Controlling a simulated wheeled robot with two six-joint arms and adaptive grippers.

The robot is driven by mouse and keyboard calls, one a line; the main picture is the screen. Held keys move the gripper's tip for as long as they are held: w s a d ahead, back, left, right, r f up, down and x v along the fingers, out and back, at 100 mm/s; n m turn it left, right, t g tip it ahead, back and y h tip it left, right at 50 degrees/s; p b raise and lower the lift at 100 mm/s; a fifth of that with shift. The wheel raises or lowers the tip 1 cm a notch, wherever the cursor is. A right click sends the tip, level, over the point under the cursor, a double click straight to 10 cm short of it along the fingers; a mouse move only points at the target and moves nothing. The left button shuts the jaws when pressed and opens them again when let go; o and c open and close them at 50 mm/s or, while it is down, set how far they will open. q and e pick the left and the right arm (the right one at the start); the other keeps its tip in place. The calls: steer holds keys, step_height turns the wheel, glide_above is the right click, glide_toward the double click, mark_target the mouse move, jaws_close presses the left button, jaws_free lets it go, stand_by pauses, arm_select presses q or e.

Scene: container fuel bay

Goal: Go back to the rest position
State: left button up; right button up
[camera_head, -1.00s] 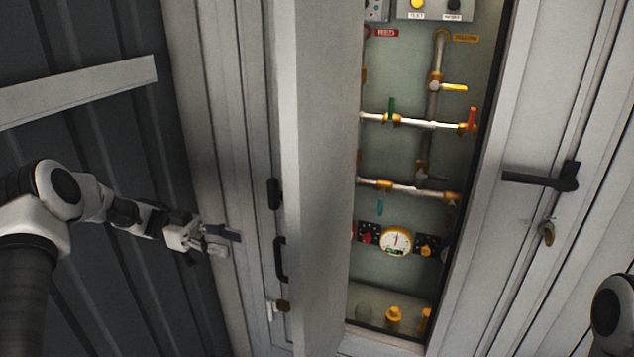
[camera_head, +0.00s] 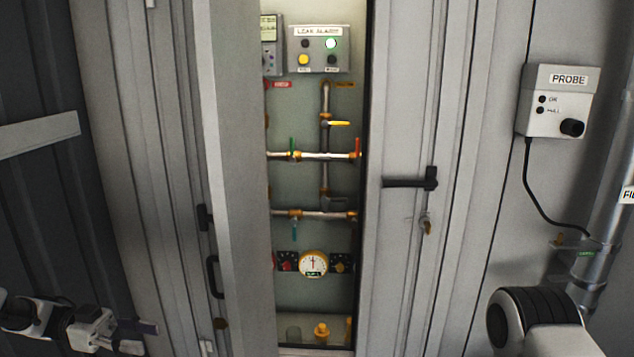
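My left gripper (camera_head: 143,337) is at the lower left edge of the picture, in front of the dark corrugated wall and left of the cabinet. Its two fingers stand a little apart, with nothing visible between them. Part of my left arm runs out of the picture at the left edge. My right arm shows only as a white and black link at the lower right; its gripper is out of view.
A cabinet door (camera_head: 240,200) stands open beside pipes, coloured valves and a gauge (camera_head: 314,263). The leak alarm box (camera_head: 319,48) has a green light lit. The right door (camera_head: 410,250) has a black handle (camera_head: 411,182). A probe box (camera_head: 557,100) hangs at the right.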

arm_select(q)
steer(key=s+d+f+n+t+y+b, duration=0.15)
steer(key=d+f+n+t, duration=0.25)
steer(key=d+f+n, duration=0.55)
steer(key=s+d+f+n+t+y+b, duration=0.1)
steer(key=d+f+n+t+y+b, duration=0.3)
steer(key=d+f, duration=0.9)
steer(key=s+a+f+n+g+y+p, duration=0.1)
steer(key=s+a+f+n+y, duration=0.15)
steer(key=s+f, duration=0.3)
steer(key=s+a+f+n+y, duration=0.2)
steer(key=s+f+y, duration=0.2)
steer(key=s+f, duration=0.15)
steer(key=s+a+f+g+y, duration=0.2)
steer(key=s+a+g+y, duration=0.3)
steer(key=s+a, duration=0.4)
steer(key=s+g, duration=0.1)
steer(key=s, duration=0.4)
steer(key=shift+s+f+y, duration=0.2)
steer(key=shift+s+y, duration=0.1)
steer(key=shift+y, duration=0.1)
steer(key=shift+r, duration=0.1)
